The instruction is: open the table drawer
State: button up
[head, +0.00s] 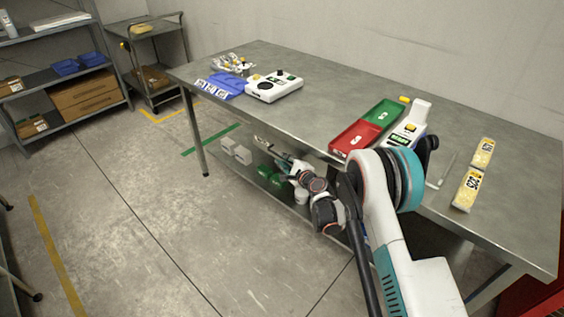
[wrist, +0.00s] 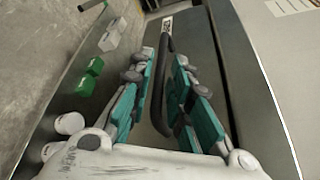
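The drawer front (wrist: 203,48) is a dark grey panel under the tabletop edge in the wrist view, with a small white label near its far end. Its handle (wrist: 160,85) is a dark curved bar running lengthwise through the picture. My gripper (wrist: 163,62) has teal-padded fingers, one on each side of the handle. The fingers look open, with narrow gaps beside the bar; contact is hard to judge. In the head view my gripper (head: 268,146) is at the table's front edge, and the drawer is mostly hidden. No opening shows at the drawer.
Green (wrist: 86,82) and white items lie on the lower shelf. The floor before the table is clear.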

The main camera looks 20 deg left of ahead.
jog(key=shift+x, duration=1.25)
grip_shut()
